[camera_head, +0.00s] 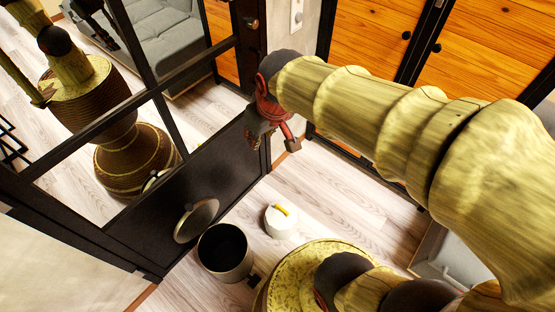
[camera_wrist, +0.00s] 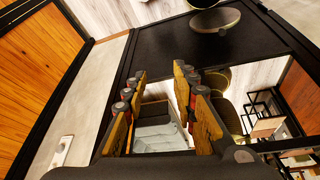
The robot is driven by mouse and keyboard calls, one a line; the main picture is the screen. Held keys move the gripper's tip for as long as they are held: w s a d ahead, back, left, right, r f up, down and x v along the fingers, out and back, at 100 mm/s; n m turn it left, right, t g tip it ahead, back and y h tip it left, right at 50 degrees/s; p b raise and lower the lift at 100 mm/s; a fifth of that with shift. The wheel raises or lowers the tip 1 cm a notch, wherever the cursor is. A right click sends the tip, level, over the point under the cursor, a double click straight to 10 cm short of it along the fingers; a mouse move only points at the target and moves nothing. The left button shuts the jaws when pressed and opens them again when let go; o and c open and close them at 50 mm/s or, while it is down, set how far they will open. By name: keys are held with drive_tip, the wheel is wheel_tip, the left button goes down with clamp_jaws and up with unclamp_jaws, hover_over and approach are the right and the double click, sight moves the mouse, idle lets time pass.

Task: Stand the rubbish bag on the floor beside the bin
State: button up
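The rubbish bag (camera_head: 280,222) is a small white bundle with a yellow tie on top. It stands upright on the floor just right of the bin, with a narrow gap between them. The bin (camera_head: 225,252) is round, pale outside and dark inside, and its lid (camera_head: 196,220) is tipped open towards the black panel. My gripper (camera_head: 276,138) is raised, well above and behind the bag in the head view, and apart from it. In the wrist view my gripper (camera_wrist: 162,78) has its fingers spread with nothing between them. The lid also shows there at the top (camera_wrist: 215,20); the bag does not.
A black-framed glass partition (camera_head: 190,165) stands close behind the bin and reflects my body. Orange wooden cabinets (camera_head: 370,35) with black frames are at the back. Light plank floor (camera_head: 345,200) is clear to the right of the bag.

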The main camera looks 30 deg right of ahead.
drive_tip(key=s+a+r+t, duration=0.1)
drive_tip(key=s+r, duration=0.2)
drive_tip(key=s, duration=0.8)
drive_tip(key=shift+a+r+m, duration=0.2)
drive_tip(key=shift+a+m, duration=0.2)
